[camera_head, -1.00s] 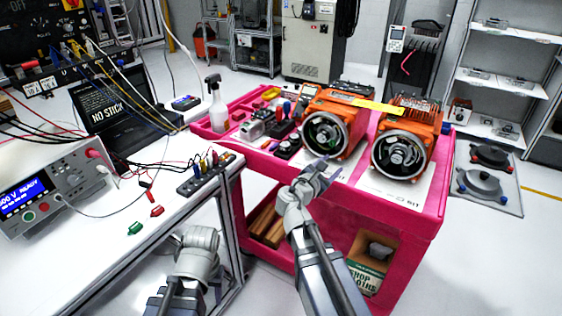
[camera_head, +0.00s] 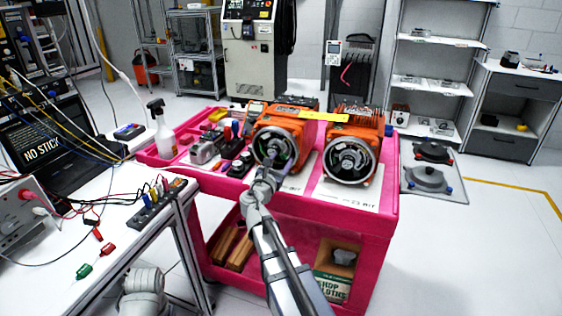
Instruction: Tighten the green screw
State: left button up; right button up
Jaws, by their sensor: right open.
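Two orange servo motors with round dark faces stand on the pink cart (camera_head: 391,222): a left motor (camera_head: 277,141) and a right motor (camera_head: 351,160). My right gripper (camera_head: 277,165) is open in front of the lower part of the left motor's face and partly covers it. I cannot tell whether it touches the face. A small green spot shows near the middle of that face, too small to tell as a screw. My left arm shows only in part at the bottom left, and its gripper is out of view.
A white bench (camera_head: 50,235) with a terminal strip (camera_head: 157,204) and loose leads stands at the left.

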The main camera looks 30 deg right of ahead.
jog(key=shift+w+d, duration=0.1)
jog(key=shift+d, duration=0.1)
grip_shut()
dwell(0.4)
